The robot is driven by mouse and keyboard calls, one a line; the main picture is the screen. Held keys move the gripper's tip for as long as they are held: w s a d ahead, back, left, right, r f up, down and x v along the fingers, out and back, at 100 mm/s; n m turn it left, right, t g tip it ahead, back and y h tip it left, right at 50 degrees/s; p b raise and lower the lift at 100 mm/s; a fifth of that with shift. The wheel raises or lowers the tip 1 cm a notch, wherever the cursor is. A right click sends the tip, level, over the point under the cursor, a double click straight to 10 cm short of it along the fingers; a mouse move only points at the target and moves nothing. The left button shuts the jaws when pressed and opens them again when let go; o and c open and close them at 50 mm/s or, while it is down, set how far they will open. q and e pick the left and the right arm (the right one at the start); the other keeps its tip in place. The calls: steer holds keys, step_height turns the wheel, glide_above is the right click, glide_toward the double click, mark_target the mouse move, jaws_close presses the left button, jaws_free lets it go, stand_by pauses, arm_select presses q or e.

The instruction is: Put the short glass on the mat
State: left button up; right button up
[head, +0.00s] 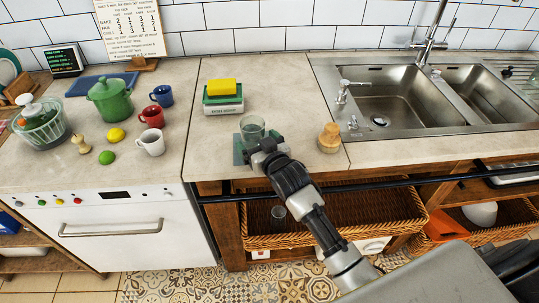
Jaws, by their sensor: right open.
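A short clear glass (252,127) stands upright on the counter left of the sink, and its base appears to be on the dark teal mat (238,152). My right gripper (262,145) is open at the near side of the glass, over the mat. It hides part of the mat and the lower front of the glass, so I cannot tell whether the fingers touch it. My left gripper is not in view.
A yellow sponge (222,87) lies on a green and white box (223,104) behind the mat. A wooden jar (329,138) stands right of my gripper. Mugs, fruit and a green pot (110,99) are at the left. A dark rail (370,184) runs along the counter front.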

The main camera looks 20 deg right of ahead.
steer(key=s+d+r, duration=0.1)
steer(key=s, duration=0.8)
steer(key=shift+s+r, duration=0.3)
steer(key=shift+s, duration=0.1)
steer(key=s+d+f+g, duration=0.1)
steer(key=s+f+g, duration=0.25)
steer(key=s, duration=0.45)
steer(key=s+f+g+h, duration=0.1)
steer(key=s+f+g, duration=0.2)
steer(key=s+g, duration=0.35)
steer(key=s+d+f+g, duration=0.1)
steer(key=s+f+g, duration=0.2)
steer(key=s, duration=0.7)
step_height(320, 180, down, 26)
steer(key=g, duration=0.1)
steer(key=s+d+f+n+g, duration=0.1)
steer(key=s+d+f, duration=0.1)
steer(key=s+f, duration=1.4)
steer(key=shift+s+d+h, duration=0.15)
steer(key=shift+s+h, duration=0.15)
steer(key=shift+s, duration=0.1)
